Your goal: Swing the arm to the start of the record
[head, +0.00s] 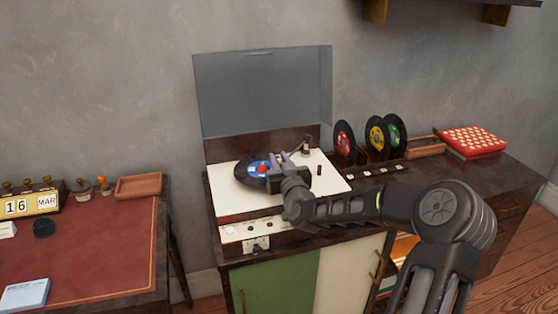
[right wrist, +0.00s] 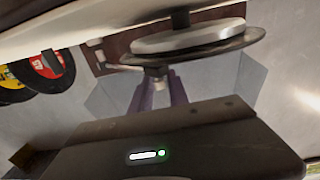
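The record player (head: 226,199) has a white top and a raised clear lid. The record's edge also shows in the right wrist view (right wrist: 215,52). The tonearm's base (head: 305,148) stands at the back right of the deck. My right gripper (head: 281,160) is at the record's right edge. In the right wrist view its purple fingers stand apart, with the tonearm's small dark head (right wrist: 157,71) at their tips. Whether they grip it is unclear. My left gripper is out of view.
Several upright records (head: 376,135) and a red patterned box (head: 472,141) stand right of the player. A separate red-topped desk (head: 90,245) with a calendar and a tray is at the left. The raised lid (head: 263,90) bounds the deck's back.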

